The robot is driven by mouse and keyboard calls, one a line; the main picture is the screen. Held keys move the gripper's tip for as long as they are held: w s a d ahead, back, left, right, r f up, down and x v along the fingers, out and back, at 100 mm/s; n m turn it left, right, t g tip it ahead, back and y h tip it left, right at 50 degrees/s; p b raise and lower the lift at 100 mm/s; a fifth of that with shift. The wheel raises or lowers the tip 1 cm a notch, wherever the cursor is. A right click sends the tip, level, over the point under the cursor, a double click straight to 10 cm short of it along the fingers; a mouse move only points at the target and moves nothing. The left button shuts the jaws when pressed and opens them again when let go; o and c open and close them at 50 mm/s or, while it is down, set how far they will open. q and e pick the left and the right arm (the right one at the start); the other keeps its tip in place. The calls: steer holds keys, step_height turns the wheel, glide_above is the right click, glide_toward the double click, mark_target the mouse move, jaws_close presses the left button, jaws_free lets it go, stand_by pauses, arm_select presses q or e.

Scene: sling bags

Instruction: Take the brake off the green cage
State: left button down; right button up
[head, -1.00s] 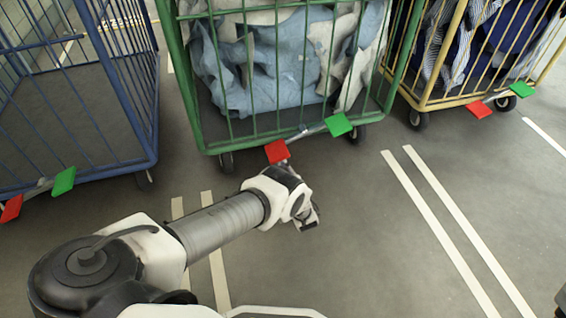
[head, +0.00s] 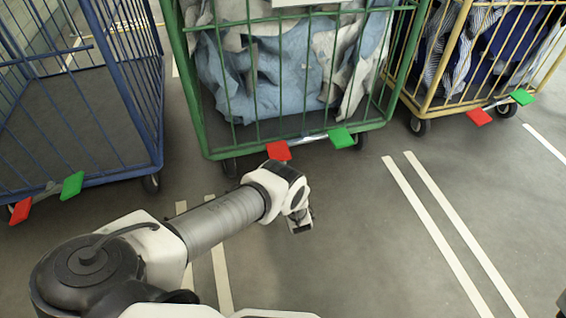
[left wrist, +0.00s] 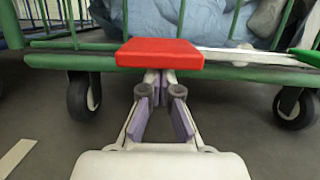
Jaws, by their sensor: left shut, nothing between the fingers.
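The green cage (head: 215,152) stands in the middle of the head view, filled with blue and whitish cloth. On its lower front edge a metal bar carries a red pedal (head: 278,151) on the left and a green pedal (head: 341,138) on the right. The bar now lies nearly in line with the cage edge. In the left wrist view, my left gripper (left wrist: 160,82) is shut and empty, its fingertips just under the red pedal (left wrist: 160,54), partly hidden by it. I cannot tell whether they touch. In the head view, my wrist hides the fingers. My right gripper is not in view.
A blue cage (head: 120,172), empty, stands at the left with its own red and green pedals. A yellow cage (head: 440,106) with striped and dark cloth stands at the right. The floor in front is clear, with white painted lines (head: 440,225).

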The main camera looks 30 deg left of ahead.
mark_target(282, 156)
arm_select(q)
step_height(282, 156, up, 3)
steer(key=shift+s+f+p, duration=0.1)
steer(key=shift+f+p, duration=0.1)
steer(key=shift+p, duration=0.6)
steer(key=shift+r+p, duration=0.5)
steer(key=shift+r, duration=0.15)
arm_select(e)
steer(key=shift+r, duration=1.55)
arm_select(q)
steer(key=shift+r, duration=0.1)
